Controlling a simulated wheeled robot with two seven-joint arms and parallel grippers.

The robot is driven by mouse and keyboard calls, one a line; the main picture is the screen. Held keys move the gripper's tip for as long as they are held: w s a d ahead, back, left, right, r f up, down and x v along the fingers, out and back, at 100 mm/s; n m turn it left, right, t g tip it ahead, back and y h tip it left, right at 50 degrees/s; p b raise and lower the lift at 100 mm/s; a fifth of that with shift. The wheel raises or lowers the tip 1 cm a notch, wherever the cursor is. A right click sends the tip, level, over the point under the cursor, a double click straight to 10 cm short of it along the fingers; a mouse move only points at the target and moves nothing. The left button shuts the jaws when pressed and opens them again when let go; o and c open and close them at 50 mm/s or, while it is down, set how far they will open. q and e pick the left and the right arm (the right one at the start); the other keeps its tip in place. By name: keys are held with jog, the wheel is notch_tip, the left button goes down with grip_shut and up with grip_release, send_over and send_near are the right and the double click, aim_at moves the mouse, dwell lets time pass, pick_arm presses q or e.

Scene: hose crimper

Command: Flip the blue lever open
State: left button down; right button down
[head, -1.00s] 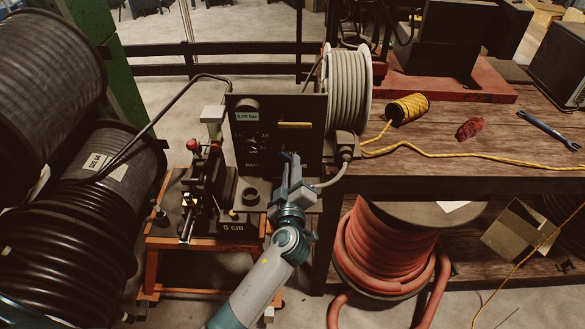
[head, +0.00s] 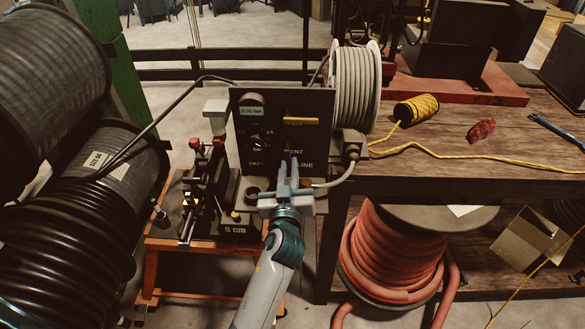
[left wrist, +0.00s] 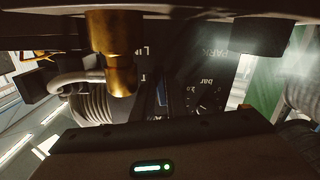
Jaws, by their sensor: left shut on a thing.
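The blue lever (head: 290,160) is a small, narrow dark-blue piece low on the front of the black control panel (head: 258,145). My left gripper (head: 289,172) comes up from below in the head view and is shut on the lever. The gripper partly covers the lever, so its exact angle is hard to tell. In the left wrist view a dark-blue strip (left wrist: 161,93) stands before the panel, beside the lettering and the bar dial (left wrist: 208,101). My right gripper is not in view.
A grey socket with a cable (head: 351,145) is close on the right. The crimper (head: 205,185) stands close on the left. A brass fitting (left wrist: 125,50) is near in the wrist view. The wooden bench (head: 460,145) is to the right.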

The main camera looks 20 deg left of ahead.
pick_arm(q)
jog(key=shift+a+r+m, duration=0.1)
jog(key=shift+a+m, duration=0.25)
jog(key=shift+m, duration=0.65)
jog(key=c, duration=1.8)
grip_release()
jog(key=shift+o, duration=0.2)
jog(key=shift+s, duration=0.1)
jog(key=shift+f, duration=0.2)
